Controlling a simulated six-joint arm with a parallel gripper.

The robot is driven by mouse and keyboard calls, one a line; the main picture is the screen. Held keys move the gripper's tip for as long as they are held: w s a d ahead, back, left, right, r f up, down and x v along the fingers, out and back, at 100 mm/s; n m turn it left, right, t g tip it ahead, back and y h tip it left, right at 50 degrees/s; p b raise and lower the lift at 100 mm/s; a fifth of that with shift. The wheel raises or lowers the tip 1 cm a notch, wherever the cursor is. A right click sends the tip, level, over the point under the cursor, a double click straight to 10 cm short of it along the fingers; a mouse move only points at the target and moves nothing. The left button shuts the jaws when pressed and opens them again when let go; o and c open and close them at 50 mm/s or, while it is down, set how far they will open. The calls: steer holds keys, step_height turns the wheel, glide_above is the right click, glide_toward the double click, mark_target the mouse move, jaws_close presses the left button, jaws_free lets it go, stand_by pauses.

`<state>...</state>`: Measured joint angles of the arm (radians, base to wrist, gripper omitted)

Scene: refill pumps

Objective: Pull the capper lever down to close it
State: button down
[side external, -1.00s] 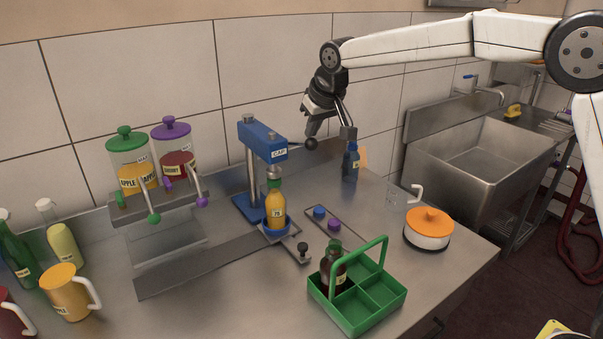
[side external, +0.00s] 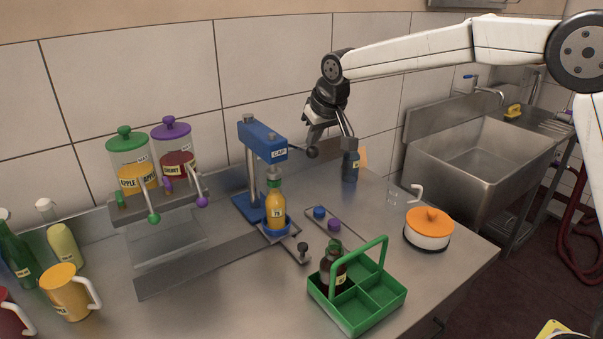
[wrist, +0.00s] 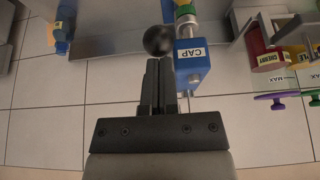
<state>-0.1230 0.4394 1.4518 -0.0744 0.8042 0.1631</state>
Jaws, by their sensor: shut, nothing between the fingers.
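The blue capper (side external: 262,138), marked CAP, stands on its post at the middle of the counter. Its lever ends in a dark ball knob (side external: 312,152) to the right of the head; the knob also shows in the wrist view (wrist: 158,40). An orange bottle (side external: 276,208) with a green top stands upright in the blue holder under the capper head. My gripper (side external: 311,140) is shut and empty, fingers pointing down, just above the knob. In the wrist view, the fingertips (wrist: 158,64) are close to the knob; whether they touch is unclear.
A dark blue bottle (side external: 350,167) stands behind, right of the lever. Blue and purple caps (side external: 334,225) lie on a strip. A green crate (side external: 372,309) with a dark bottle and an orange-lidded pot (side external: 428,238) stand in front right. Juice dispensers (side external: 134,178) stand left.

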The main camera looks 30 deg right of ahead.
mark_target(316, 150)
steer(key=shift+f, duration=0.2)
steer(key=shift+s+f, duration=0.15)
steer(key=shift+f, duration=1.6)
